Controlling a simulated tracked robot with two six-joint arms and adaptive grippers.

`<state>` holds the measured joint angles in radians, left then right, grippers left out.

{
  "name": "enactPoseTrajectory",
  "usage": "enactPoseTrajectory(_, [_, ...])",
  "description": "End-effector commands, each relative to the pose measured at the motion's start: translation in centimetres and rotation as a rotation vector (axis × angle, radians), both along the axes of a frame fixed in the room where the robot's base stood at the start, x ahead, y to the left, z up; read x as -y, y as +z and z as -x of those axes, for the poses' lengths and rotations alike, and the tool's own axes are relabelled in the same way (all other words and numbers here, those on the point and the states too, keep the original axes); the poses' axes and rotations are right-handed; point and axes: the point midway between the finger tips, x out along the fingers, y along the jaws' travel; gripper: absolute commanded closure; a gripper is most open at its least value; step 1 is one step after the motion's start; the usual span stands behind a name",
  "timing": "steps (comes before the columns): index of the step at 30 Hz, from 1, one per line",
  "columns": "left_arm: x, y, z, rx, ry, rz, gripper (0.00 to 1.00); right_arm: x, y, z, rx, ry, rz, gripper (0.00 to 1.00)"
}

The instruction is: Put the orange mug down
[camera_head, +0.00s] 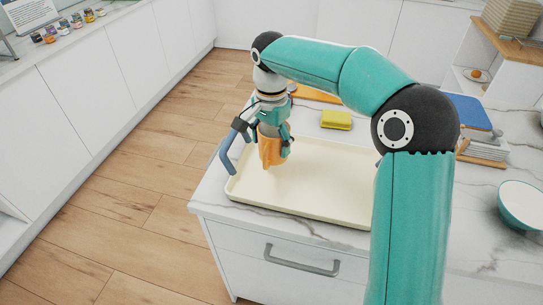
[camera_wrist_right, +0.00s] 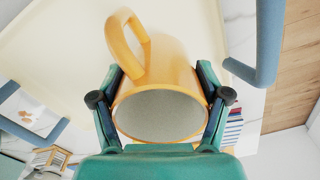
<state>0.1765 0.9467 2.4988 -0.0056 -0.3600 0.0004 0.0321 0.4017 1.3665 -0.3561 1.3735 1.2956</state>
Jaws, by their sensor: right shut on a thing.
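The orange mug (camera_head: 271,152) is in my right gripper (camera_head: 270,141), over the left part of a cream tray (camera_head: 330,185) on the counter. In the right wrist view, the mug (camera_wrist_right: 180,75) sits between the two fingers (camera_wrist_right: 158,78), which are shut on its sides. Its handle points to the top of that picture, and a grey round end faces the camera. I cannot tell whether the mug touches the tray. The tray's blue handle (camera_head: 228,152) stands close left of the mug. My left gripper is not in view.
A yellow sponge (camera_head: 337,120) lies behind the tray, with an orange board (camera_head: 316,93) farther back. The tray's middle is bare. The counter's edge is close at left.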

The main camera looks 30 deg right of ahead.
Motion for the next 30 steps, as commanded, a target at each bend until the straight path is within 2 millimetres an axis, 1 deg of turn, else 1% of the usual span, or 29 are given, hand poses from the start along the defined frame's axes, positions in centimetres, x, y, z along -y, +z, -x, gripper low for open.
enactPoseTrajectory(4, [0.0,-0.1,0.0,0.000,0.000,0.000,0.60,0.0,-1.2,0.1,-0.002,0.000,0.001,0.74])
enactPoseTrajectory(9, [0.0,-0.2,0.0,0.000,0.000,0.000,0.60,0.0,-3.6,0.1,-0.002,0.001,0.001,0.74])
enactPoseTrajectory(11, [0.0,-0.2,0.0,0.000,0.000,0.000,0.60,0.1,-4.2,0.1,-0.002,0.000,0.001,0.74])
enactPoseTrajectory(22, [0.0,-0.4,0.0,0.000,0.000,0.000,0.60,0.0,-4.7,0.0,0.000,0.000,0.000,0.74])
enactPoseTrajectory(23, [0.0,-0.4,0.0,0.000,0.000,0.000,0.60,0.0,-4.7,0.1,-0.001,0.000,0.000,0.23])
enactPoseTrajectory(27, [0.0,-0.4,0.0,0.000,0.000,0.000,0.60,0.0,-4.7,0.1,-0.001,0.000,0.000,0.00])
enactPoseTrajectory(30, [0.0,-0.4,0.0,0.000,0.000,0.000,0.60,0.0,-4.6,0.1,-0.001,0.000,0.000,0.00])
